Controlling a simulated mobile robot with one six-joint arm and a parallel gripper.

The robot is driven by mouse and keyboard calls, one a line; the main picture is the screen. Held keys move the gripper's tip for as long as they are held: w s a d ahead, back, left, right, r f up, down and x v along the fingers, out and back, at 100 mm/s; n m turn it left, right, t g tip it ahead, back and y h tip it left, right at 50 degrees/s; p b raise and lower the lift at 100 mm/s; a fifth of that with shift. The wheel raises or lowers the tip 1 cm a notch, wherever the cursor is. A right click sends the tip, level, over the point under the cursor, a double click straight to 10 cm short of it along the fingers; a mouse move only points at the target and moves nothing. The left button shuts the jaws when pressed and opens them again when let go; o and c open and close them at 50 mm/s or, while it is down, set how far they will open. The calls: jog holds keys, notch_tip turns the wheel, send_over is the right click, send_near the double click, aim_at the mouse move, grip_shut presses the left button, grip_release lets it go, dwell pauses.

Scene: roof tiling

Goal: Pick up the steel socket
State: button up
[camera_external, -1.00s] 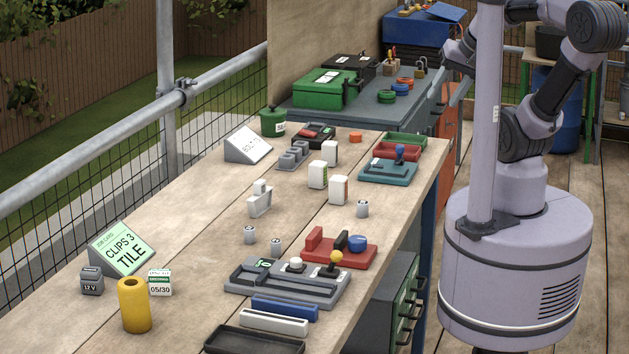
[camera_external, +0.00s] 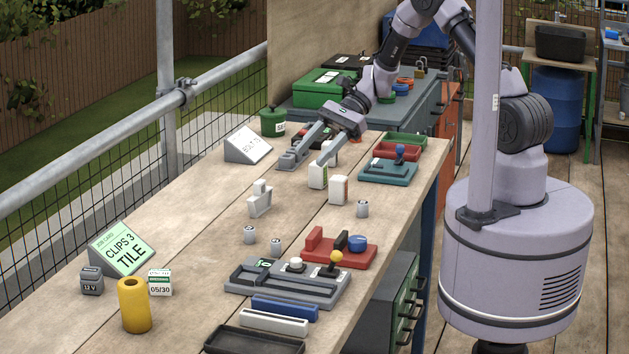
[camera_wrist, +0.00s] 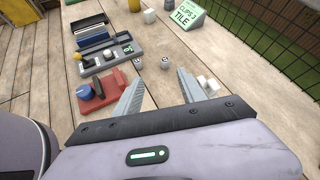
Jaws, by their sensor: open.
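Three small grey metallic cylinders look like sockets, and I cannot tell for sure which is the steel socket. In the wrist view, two small cylinders (camera_wrist: 138,63) (camera_wrist: 165,63) show beyond the fingertips. My gripper (camera_external: 303,163) is open and empty, over the far part of the bench beside the white boxes. The wrist view shows its fingers (camera_wrist: 160,78) spread apart.
White boxes (camera_external: 338,189) stand close to one finger. A pale stepped block (camera_external: 259,200) lies between my gripper and the paired cylinders. The bench middle-left is clear.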

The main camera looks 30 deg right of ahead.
jog(key=a+f+m, duration=0.1)
jog(key=f, duration=0.1)
jog(key=a+f+y, duration=0.1)
jog(key=a+f, duration=0.1)
jog(key=f, duration=0.1)
jog(key=a+f+m+y, duration=0.1)
jog(key=f, duration=0.1)
jog(key=shift+w+a+f+m, duration=0.15)
jog(key=shift+w+f+m, duration=0.15)
jog(key=shift+f, duration=0.1)
jog(key=b, duration=0.3)
send_near(247, 228)
jog(key=x, duration=0.5)
jog(key=shift+w+f, duration=0.1)
jog(key=shift+w, duration=0.05)
jog(key=b+x, duration=0.1)
jog(key=x, duration=0.1)
jog(key=b+x, duration=0.1)
jog(key=x, duration=0.2)
jog(key=shift+s+f+b, duration=0.25)
jog(key=shift+f+b, duration=0.05)
jog(key=shift+f, duration=0.1)
jog(key=shift+r, duration=0.15)
jog(key=shift+c, duration=0.9)
grip_shut()
